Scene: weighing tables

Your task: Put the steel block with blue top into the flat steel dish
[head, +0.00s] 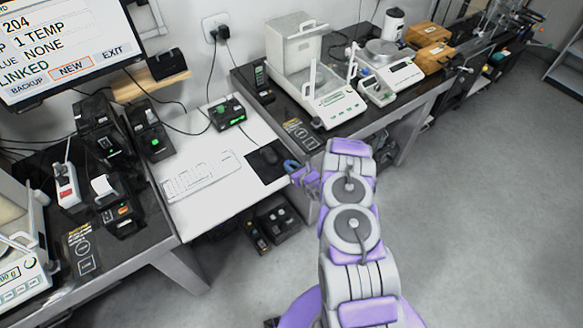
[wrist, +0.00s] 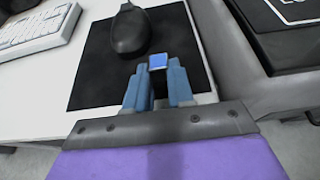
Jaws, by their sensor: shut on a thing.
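My gripper (wrist: 157,72) is shut on the steel block with blue top (wrist: 158,61), whose blue top face shows between the two blue fingers in the wrist view. The fingers and block are over the black mouse mat. In the head view my gripper (head: 291,167) is at the right edge of the white desk, and the block cannot be made out there. A round steel pan or dish (head: 381,48) sits on a white balance on the right-hand bench. I cannot tell if it is the flat steel dish.
The black mat (wrist: 90,70) carries a mouse (wrist: 130,30); a keyboard (head: 200,176) lies left. A balance with a clear draft shield (head: 335,106) stands on the dark bench right of the desk. Wooden boxes (head: 430,60) lie farther right. Grey floor (head: 490,200) is open at right.

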